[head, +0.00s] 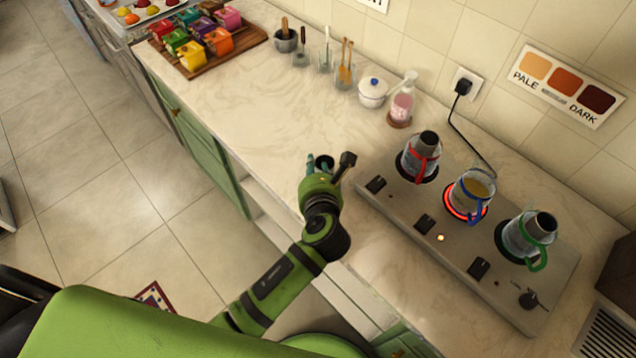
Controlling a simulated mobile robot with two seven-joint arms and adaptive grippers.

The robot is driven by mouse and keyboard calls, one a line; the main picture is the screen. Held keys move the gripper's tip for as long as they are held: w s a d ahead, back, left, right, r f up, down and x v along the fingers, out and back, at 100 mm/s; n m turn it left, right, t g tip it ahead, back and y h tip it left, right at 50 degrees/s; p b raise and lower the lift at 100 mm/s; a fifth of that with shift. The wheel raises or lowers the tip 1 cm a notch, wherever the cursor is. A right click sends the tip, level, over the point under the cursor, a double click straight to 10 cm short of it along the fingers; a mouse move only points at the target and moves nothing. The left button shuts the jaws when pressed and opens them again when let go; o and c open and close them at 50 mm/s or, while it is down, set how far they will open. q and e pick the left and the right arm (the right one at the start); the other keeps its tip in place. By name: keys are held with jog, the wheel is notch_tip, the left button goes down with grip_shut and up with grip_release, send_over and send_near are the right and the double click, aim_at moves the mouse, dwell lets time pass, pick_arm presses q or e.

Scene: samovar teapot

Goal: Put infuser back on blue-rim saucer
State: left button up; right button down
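My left gripper (318,165) is over the front part of the counter, left of the hot plate. Its teal fingers point away from me, and a small dark round thing (324,161) shows at them. I cannot tell if this is the infuser or if the fingers are closed on it. The blue-rim saucer cannot be made out; the gripper and wrist cover part of the counter. The blue-handled glass pot (471,192) stands on the glowing middle burner with amber liquid and no dark top. My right gripper is not in view.
The hot plate (400,192) also carries a red-handled pot (419,158) and a green-handled pot (524,236), both dark-topped. A pink bottle (402,105) and white sugar bowl (372,93) stand near the wall. The counter left of my gripper is clear.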

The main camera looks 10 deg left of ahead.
pick_arm(q)
jog(key=v, duration=1)
jog(key=shift+b, duration=0.45)
dwell(0.9)
